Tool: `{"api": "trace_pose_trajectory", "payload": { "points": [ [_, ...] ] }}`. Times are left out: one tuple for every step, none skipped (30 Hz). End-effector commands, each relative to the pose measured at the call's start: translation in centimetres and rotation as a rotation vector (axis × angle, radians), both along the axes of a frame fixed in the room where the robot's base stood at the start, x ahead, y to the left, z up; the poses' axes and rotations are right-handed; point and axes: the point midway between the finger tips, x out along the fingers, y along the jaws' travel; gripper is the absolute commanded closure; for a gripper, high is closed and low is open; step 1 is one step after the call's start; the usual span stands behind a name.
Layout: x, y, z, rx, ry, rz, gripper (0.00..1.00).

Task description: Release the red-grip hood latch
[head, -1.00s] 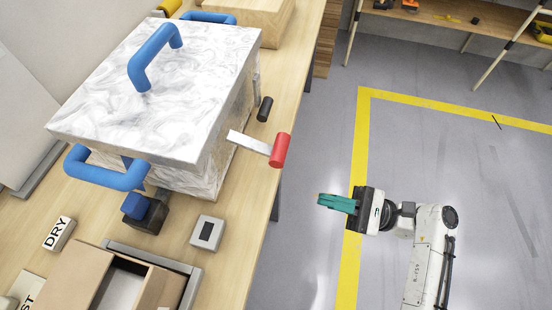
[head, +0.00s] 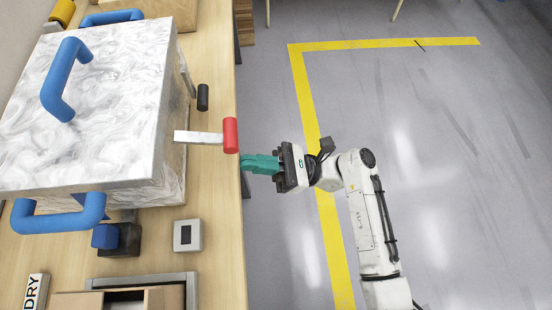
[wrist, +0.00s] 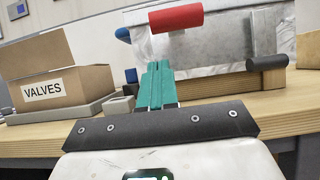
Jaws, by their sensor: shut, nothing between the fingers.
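The hood is a white marbled box (head: 95,95) with blue handles on the workbench. Its latch is a flat metal lever (head: 198,137) sticking out to the right, with a red grip (head: 230,135) at its end. My gripper (head: 246,164) has green fingers, shut and empty, just below and right of the red grip in the head view. In the wrist view the red grip (wrist: 176,17) lies above the fingertips (wrist: 156,66), with a visible gap. I cannot tell the exact distance in depth.
A black-grip lever (head: 203,97) sits behind the red one. A small grey box with a dark face (head: 188,235), a blue-and-black block (head: 118,238) and a cardboard box marked VALVES (wrist: 65,88) stand on the bench. The floor (head: 430,200) at the right is open.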

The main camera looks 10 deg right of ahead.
Motion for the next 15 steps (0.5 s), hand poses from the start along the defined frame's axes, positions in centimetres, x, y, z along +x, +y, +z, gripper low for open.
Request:
{"api": "trace_pose_trajectory", "payload": {
  "points": [
    [0.0,0.0,1.2,0.000,-0.003,-0.003,1.00],
    [0.1,0.1,1.6,0.000,-0.002,-0.004,1.00],
    [0.1,0.3,2.0,0.000,-0.003,-0.004,1.00],
    [0.1,0.3,2.3,0.000,-0.003,-0.004,1.00],
    [0.1,0.4,2.5,-0.001,-0.002,-0.004,1.00],
    [0.1,0.5,2.8,-0.001,-0.002,-0.004,1.00],
    [0.1,0.5,2.9,-0.001,-0.001,-0.004,1.00],
    [0.1,0.6,3.0,-0.001,-0.001,-0.004,1.00],
    [0.1,0.6,3.1,-0.001,-0.001,-0.004,1.00],
    [0.1,0.6,3.2,-0.001,-0.001,-0.004,1.00],
    [0.1,0.6,3.2,-0.001,-0.001,-0.004,1.00],
    [0.1,0.6,3.2,-0.001,-0.001,-0.004,1.00],
    [0.1,0.6,3.2,-0.001,-0.001,-0.004,1.00],
    [0.1,0.6,3.2,-0.001,-0.001,-0.004,1.00],
    [0.1,0.6,3.2,-0.001,-0.001,-0.004,1.00]
  ]
}}
